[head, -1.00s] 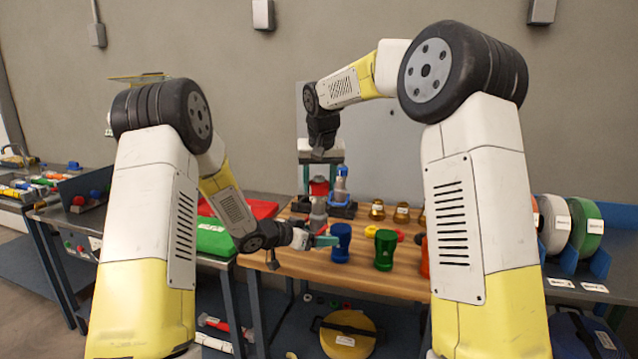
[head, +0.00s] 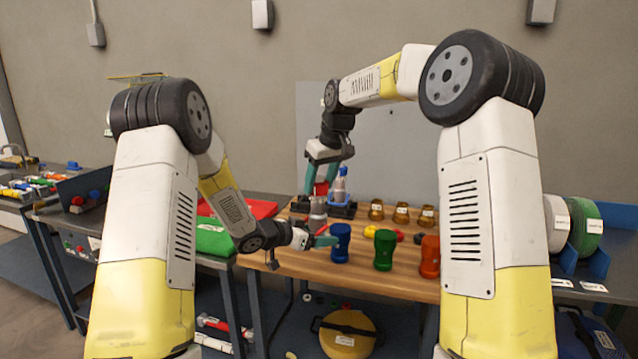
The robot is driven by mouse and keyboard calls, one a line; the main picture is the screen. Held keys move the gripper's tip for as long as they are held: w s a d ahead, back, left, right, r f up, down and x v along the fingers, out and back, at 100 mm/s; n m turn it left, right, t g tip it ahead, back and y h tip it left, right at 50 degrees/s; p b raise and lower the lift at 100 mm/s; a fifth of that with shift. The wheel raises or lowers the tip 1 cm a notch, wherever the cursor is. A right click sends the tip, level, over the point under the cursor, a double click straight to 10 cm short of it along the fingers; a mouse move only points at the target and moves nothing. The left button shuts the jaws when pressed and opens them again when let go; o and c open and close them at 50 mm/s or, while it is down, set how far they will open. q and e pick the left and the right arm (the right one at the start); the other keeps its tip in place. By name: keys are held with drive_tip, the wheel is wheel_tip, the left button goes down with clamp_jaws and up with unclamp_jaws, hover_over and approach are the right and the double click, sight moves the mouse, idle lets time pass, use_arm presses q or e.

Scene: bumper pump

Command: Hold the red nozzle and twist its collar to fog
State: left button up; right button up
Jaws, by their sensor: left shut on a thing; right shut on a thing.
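The red nozzle stands upright near the back left of the wooden bench top, with a red upper part (head: 321,188) and a grey section (head: 317,208) below it. My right gripper (head: 320,188) comes down from above, and its teal fingers are shut on the red upper part. My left gripper (head: 325,240) reaches in low from the left, shut at the nozzle's lower end, where a little red shows. Its grip is partly hidden by its own fingers. The collar's setting is too small to read.
A grey nozzle with a blue ring (head: 340,186) stands close on the right in a black holder. Blue (head: 340,243), green (head: 384,250) and orange (head: 430,257) pieces stand in front. Brass fittings (head: 401,214) stand behind.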

drive_tip(key=n+g, duration=0.1)
drive_tip(key=n, duration=0.2)
drive_tip(key=n+y, duration=0.1)
drive_tip(key=n, duration=0.2)
drive_tip(key=shift+w+d+n+g+y, duration=0.1)
drive_tip(key=shift+w+n+g+y, duration=0.1)
drive_tip(key=shift+n+g+y, duration=0.15)
drive_tip(key=n+g, duration=0.2)
drive_tip(key=n, duration=0.3)
drive_tip(key=shift+w, duration=0.1)
drive_tip(key=shift+n+g, duration=0.25)
drive_tip(key=shift+n, duration=0.1)
drive_tip(key=o, duration=1.4)
drive_tip(key=shift+v, duration=3.75)
drive_tip(key=shift+d, duration=0.1)
